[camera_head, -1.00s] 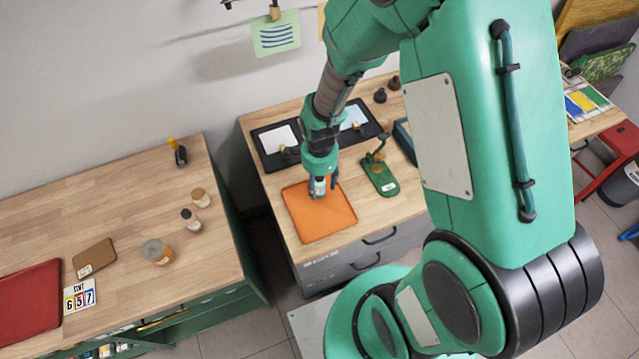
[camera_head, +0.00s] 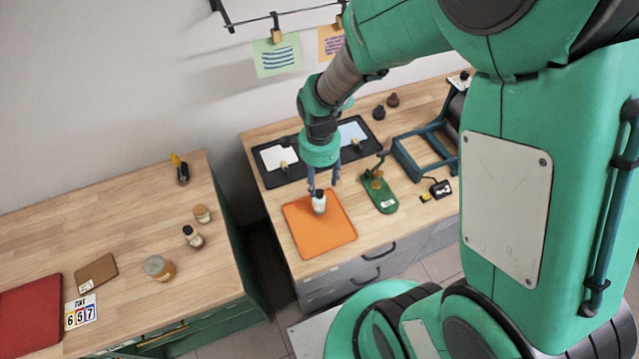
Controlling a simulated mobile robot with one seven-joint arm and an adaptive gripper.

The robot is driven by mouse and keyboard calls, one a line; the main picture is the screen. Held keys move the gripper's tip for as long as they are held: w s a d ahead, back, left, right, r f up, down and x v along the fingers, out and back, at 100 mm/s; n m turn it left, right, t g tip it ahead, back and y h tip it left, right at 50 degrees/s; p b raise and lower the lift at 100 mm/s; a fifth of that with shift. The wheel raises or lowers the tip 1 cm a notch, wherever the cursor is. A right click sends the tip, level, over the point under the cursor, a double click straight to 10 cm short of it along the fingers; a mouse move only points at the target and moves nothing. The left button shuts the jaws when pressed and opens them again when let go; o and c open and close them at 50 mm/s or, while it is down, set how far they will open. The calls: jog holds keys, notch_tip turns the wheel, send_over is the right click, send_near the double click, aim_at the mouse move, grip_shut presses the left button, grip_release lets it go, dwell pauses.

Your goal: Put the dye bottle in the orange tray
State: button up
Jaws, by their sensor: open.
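The orange tray (camera_head: 325,237) lies on the wooden top of the grey drawer cabinet in the middle. A small dye bottle (camera_head: 319,203) with a white label and dark cap stands upright on the tray, near its back edge. My gripper (camera_head: 322,186) points down just above the bottle. Its fingers are spread apart, one on each side above the bottle's top, and it holds nothing.
A black tray with cards (camera_head: 268,180) lies behind the orange tray. A green stand (camera_head: 379,194) is to its right, with a blue frame (camera_head: 427,152) beyond. The left bench (camera_head: 105,220) carries several jars and bottles and a red tray (camera_head: 28,310).

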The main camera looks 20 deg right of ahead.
jog(key=shift+r, duration=0.15)
dwell(0.5)
jog(key=shift+r, duration=0.55)
jog(key=s+r+n+t, duration=0.2)
jog(key=r+n, duration=0.2)
jog(key=r, duration=0.5)
jog(key=s+r+n+t, duration=0.1)
jog(key=s+r+n, duration=0.25)
jog(key=r, duration=0.45)
jog(key=s+a+r+n+t, duration=0.1)
jog(key=s+r+n+t, duration=0.1)
jog(key=s+r+n, duration=0.6)
notch_tip(320, 180, up, 4)
jog(key=shift+s+f+n+t, duration=0.15)
jog(key=shift+s+n+t, duration=0.2)
jog(key=shift+s, duration=0.75)
jog(key=shift+f, duration=0.1)
notch_tip(320, 180, down, 4)
jog(key=b, duration=0.4)
